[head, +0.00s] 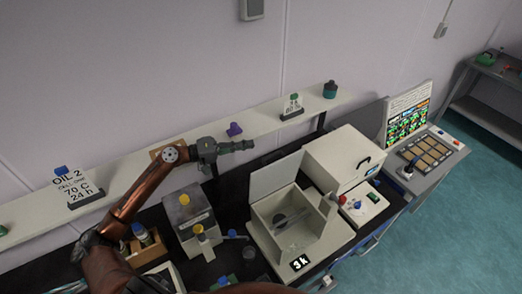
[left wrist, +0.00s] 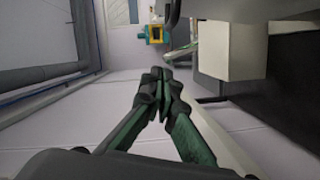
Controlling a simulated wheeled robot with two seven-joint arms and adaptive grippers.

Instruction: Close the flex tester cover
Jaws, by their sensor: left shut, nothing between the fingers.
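The flex tester (head: 300,252) is a pale box labelled "3 k" in the middle of the bench, with a grey round part inside. Its cover (head: 275,174) stands open, raised at the back left of the box, so the inside shows. My left gripper (head: 251,144) is shut and empty, just up and left of the raised cover, in front of the wall shelf. No contact with the cover shows. In the left wrist view its green-and-black fingers (left wrist: 163,76) meet at the tips. My right gripper is not in view.
A white box with a black handle (head: 343,158) stands right of the tester, and a console with a screen (head: 408,115) farther right. A grey device (head: 188,215) stands to the left. A shelf (head: 262,124) with signs runs along the wall behind.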

